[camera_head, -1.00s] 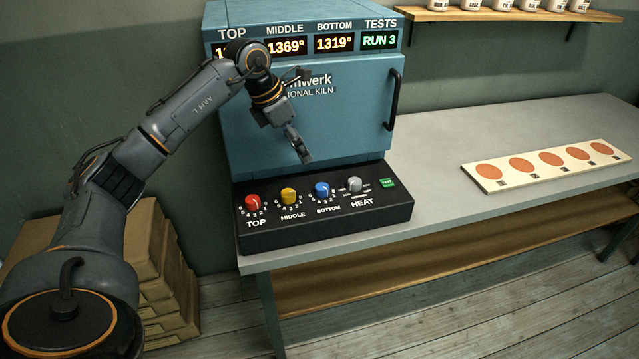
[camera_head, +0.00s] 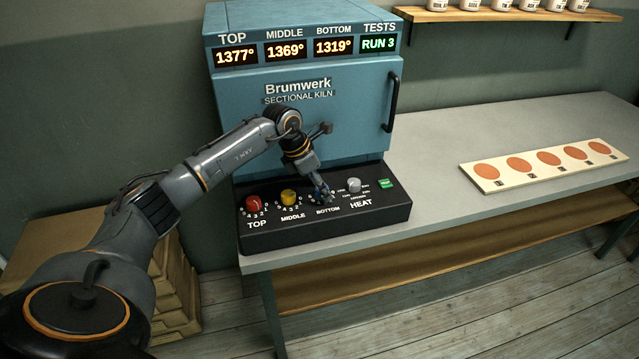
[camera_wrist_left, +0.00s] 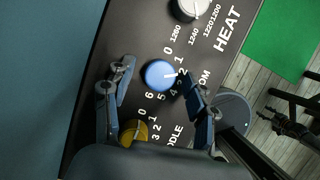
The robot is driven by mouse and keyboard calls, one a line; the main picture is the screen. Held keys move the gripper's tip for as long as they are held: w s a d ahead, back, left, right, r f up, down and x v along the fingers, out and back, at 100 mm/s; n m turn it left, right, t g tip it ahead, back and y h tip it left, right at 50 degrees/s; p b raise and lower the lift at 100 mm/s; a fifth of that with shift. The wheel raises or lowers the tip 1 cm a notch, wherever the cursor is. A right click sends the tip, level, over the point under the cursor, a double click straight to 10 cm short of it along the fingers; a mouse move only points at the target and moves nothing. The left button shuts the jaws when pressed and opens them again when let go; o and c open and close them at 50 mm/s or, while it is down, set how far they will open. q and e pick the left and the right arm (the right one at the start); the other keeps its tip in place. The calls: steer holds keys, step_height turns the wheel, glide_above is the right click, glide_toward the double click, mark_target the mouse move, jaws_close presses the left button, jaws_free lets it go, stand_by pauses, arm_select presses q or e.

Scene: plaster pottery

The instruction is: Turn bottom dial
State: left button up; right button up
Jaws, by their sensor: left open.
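The blue bottom dial (camera_wrist_left: 160,75) sits on the black control panel (camera_head: 380,217) of the blue kiln (camera_head: 240,120). In the left wrist view its white mark points toward a spot near the 1 and 2. My left gripper (camera_head: 322,194) is over this dial and hides most of it in the head view. In the left wrist view my left gripper (camera_wrist_left: 158,84) is open, with one finger on each side of the blue dial. I cannot tell whether the fingers touch it. The BOTTOM display (camera_head: 333,46) reads 1319°.
The yellow middle dial (camera_head: 289,196) and red top dial (camera_head: 253,203) are to the left. The grey heat dial (camera_head: 354,185) and green test button (camera_head: 386,183) are to the right. A board with orange discs (camera_head: 487,187) lies on the bench (camera_head: 440,150).

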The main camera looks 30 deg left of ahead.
arm_select(q)
steer(key=c, duration=1.1)
steer(key=shift+c, duration=0.2)
steer(key=shift+n, duration=0.4)
steer(key=shift+d+n+t+y, duration=0.1)
steer(key=shift+n+t+y, duration=0.3)
steer(key=shift+n, duration=0.9)
steer(key=shift+d+n+t+y, duration=0.1)
steer(key=shift+n+y, duration=0.6)
steer(key=shift+n, duration=0.6)
steer(key=o, duration=1.1)
steer(key=shift+o, duration=0.2)
